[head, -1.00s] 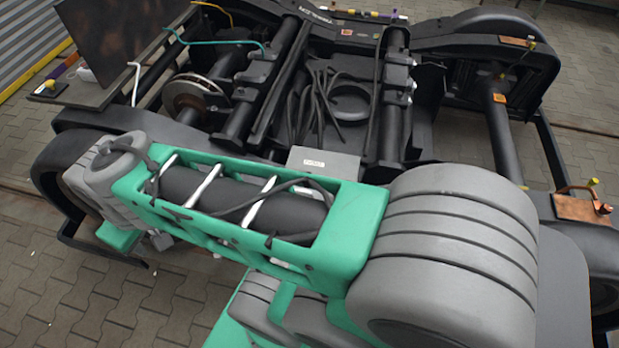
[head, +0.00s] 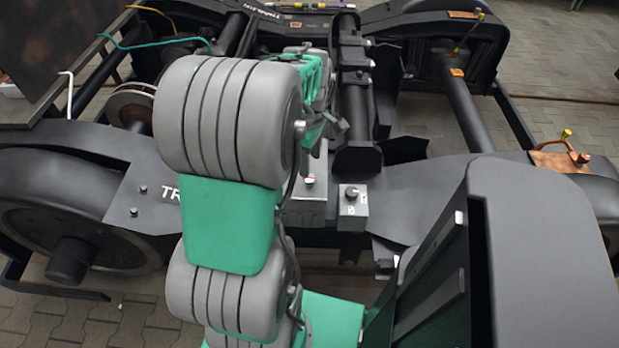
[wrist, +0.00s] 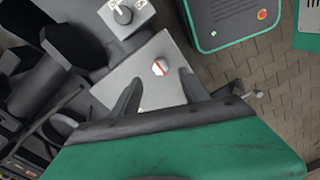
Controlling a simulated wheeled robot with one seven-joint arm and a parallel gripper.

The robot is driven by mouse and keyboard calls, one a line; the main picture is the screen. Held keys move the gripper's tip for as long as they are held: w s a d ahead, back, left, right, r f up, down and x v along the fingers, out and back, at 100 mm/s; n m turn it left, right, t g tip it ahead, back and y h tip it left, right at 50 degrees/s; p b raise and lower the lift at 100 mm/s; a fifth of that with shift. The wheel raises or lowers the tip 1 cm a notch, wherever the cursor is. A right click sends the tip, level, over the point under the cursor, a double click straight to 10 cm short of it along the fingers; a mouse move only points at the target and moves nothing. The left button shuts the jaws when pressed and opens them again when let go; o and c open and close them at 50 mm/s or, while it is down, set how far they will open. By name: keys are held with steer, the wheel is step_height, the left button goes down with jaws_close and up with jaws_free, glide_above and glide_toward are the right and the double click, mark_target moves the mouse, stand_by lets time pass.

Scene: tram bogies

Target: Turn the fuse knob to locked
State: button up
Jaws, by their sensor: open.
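A small grey box (head: 354,212) with a dark round knob (head: 351,192) and small white labels stands on the bogie frame. In the wrist view this dark knob (wrist: 122,14) is at the top. Beside it is a larger grey box (wrist: 150,60) with a white round knob bearing a red bar (wrist: 160,67). I cannot tell for sure which is the fuse knob, and the labels are too small to read. My gripper (wrist: 160,82) is open and empty. Its two dark fingers point over the larger box, either side of the white knob in the picture, with no clear contact.
The black bogie frame, wheels (head: 65,235) and axle tubes (head: 462,115) surround the boxes. A copper plate (head: 560,161) with a cable lies at right. Cables run at the back left. Paved floor (wrist: 262,75) shows beyond the larger box.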

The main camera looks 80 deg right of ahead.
mark_target(309, 178)
step_height(309, 178, down, 6)
steer(key=shift+f+b, duration=0.25)
steer(key=shift+b, duration=0.1)
steer(key=shift+c, duration=0.2)
steer(key=shift+w, duration=0.1)
jaws_close()
